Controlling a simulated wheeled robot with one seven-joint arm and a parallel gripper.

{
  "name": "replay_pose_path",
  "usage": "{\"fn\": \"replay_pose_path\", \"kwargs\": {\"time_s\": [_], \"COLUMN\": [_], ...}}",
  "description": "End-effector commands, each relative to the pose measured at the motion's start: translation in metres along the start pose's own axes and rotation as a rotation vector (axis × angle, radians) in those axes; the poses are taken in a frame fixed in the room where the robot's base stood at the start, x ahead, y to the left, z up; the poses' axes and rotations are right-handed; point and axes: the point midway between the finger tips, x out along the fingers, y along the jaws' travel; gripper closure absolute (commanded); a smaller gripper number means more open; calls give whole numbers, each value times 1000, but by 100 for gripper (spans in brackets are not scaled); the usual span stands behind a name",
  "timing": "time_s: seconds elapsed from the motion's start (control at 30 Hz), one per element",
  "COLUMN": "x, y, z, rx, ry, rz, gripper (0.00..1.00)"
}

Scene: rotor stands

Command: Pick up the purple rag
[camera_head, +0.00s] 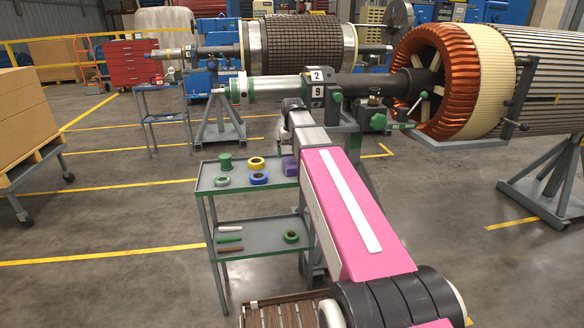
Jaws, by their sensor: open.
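The purple rag (290,166) is a small folded bundle at the right end of the cart's top shelf. My pink arm passes in front of it and may hide its right part. My gripper (291,104) is small at the far end of my arm, above and beyond the rag in the picture, clearly apart from it. It is open, with no object seen in it; its fingertips are hard to make out.
The grey cart (210,188) also carries a green spool (225,162), yellow tape (256,163), blue tape (258,178) and grey-green tape (222,181). Its lower shelf holds sticks and green tape (291,237). A rotor shaft (270,88) on stands lies behind.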

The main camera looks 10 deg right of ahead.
Motion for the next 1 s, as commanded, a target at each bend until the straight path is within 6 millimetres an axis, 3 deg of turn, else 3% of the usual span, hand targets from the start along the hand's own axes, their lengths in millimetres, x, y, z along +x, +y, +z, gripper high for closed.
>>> {"fn": "replay_pose_path", "kwargs": {"time_s": [0.23, 0.6, 0.83, 0.87, 1.0], "x": [14, 56, 57, 57, 57], "y": [-1, -2, -2, -2, -2], "z": [0, -1, -1, -1, -1], "rx": [0, 0, 0, 0, 0], "ry": [0, 0, 1, 1, 1], "rz": [0, 0, 0, 0, 0], "gripper": [2, 2, 2, 9, 54]}}
